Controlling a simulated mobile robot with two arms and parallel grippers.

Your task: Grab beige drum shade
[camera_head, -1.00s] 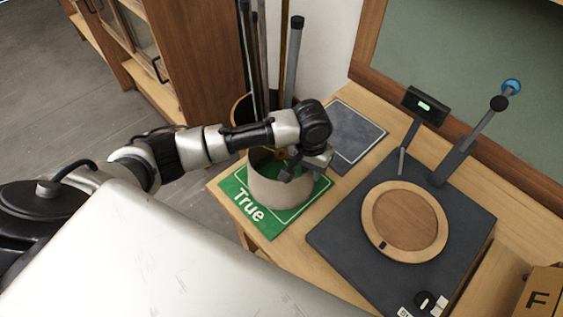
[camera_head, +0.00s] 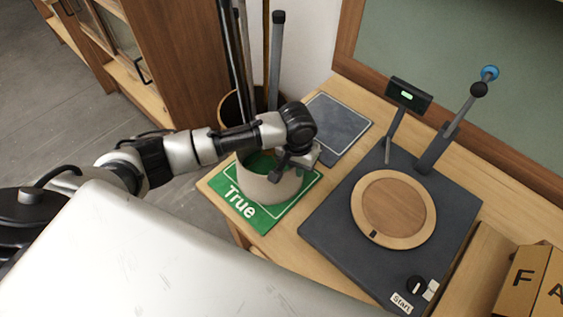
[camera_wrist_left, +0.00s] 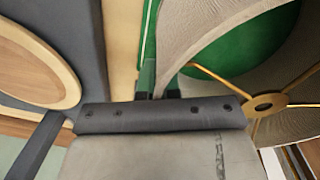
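The beige drum shade (camera_head: 270,187) is a short open cylinder on the green mat marked "True" (camera_head: 240,201). I cannot tell whether it touches the mat or is slightly lifted. My left gripper (camera_head: 287,168) reaches down at the shade's right-hand rim. In the left wrist view, the two dark fingers (camera_wrist_left: 160,88) are close together with the shade wall (camera_wrist_left: 190,42) between them, so the gripper looks shut on the wall. The shade's brass ring and spokes (camera_wrist_left: 263,105) show to the right there. The hand hides part of the rim. My right gripper is not in view.
A dark grey square mat (camera_head: 338,124) lies behind the shade. A dark station (camera_head: 325,225) with a round wooden disc (camera_head: 393,210), a small display and a lever stands to the right. Several poles stand in a bin (camera_head: 229,108) behind the shade. A lettered box (camera_head: 525,275) is at the lower right.

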